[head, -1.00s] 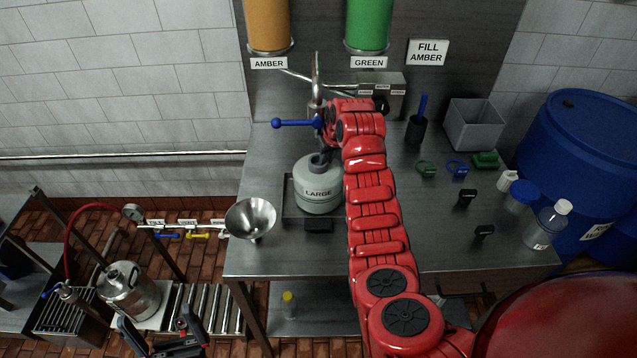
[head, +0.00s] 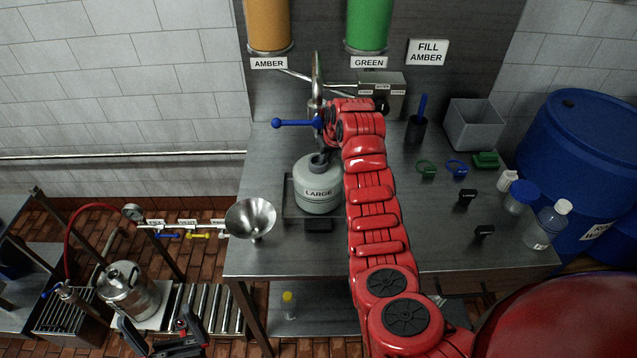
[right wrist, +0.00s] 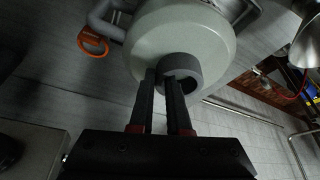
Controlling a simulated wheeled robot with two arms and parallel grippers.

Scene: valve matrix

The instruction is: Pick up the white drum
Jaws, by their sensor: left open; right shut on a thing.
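The white drum (head: 318,186), a pale round container labelled LARGE with a grey neck, stands upright in a dark shallow tray (head: 292,210) on the metal bench. In the right wrist view the drum (right wrist: 190,35) is close ahead. My right gripper (right wrist: 168,76) is shut on the rim of its grey neck (right wrist: 185,73), with the two fingers close together. In the head view my red right arm reaches over the bench and partly hides the drum's right side. My left gripper (head: 165,338) is open and empty at the bottom left, well away from the drum.
A steel funnel (head: 251,218) stands left of the drum. A blue valve lever (head: 295,123) is just above it, below the amber tank (head: 268,25) and green tank (head: 369,25). Clips, bottles and a grey bin (head: 474,124) are to the right. A steel can (head: 129,290) stands lower left.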

